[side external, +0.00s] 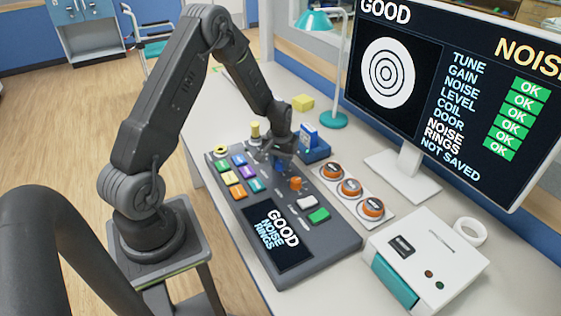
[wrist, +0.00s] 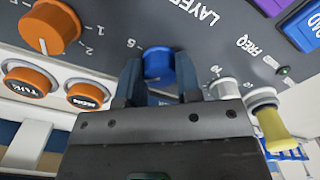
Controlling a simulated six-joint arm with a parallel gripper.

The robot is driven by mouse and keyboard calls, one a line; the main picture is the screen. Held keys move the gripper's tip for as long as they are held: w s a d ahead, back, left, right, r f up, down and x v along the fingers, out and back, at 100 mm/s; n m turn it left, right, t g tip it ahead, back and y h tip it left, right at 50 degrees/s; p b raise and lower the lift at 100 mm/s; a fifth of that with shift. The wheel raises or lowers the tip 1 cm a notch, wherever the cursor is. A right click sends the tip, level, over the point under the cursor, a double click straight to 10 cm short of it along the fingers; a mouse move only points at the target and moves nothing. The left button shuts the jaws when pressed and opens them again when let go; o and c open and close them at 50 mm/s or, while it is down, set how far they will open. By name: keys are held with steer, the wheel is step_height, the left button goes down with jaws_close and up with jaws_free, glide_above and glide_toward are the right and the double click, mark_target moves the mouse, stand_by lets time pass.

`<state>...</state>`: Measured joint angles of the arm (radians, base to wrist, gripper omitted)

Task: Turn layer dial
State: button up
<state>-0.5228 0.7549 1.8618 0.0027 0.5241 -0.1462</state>
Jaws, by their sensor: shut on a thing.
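A blue dial (wrist: 158,65) stands on the dark grey console, close to the partly visible printed word LAYER in the wrist view. My gripper (wrist: 159,78) is shut on this dial, with one finger on each side of it. In the side view my gripper (side external: 281,152) reaches down to the far part of the console (side external: 232,204) and mostly hides the dial. The console screen (side external: 277,236) reads GOOD and NOISE RINGS. The monitor (side external: 430,120) shows a ring picture, several green OK marks and NOT SAVED.
An orange dial (wrist: 50,25) and a yellow-topped knob (wrist: 268,118) flank the blue dial. Coloured buttons (side external: 238,173) fill the console's left part. A blue holder (side external: 314,150), a strip of orange knobs (side external: 350,188) and a white box (side external: 430,260) stand nearby.

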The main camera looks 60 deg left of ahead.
mark_target(281, 162)
steer(key=m, duration=0.5)
steer(key=shift+m, duration=2.3)
steer(key=o, duration=0.9)
steer(key=shift+o, duration=0.2)
step_height(281, 162, up, 14)
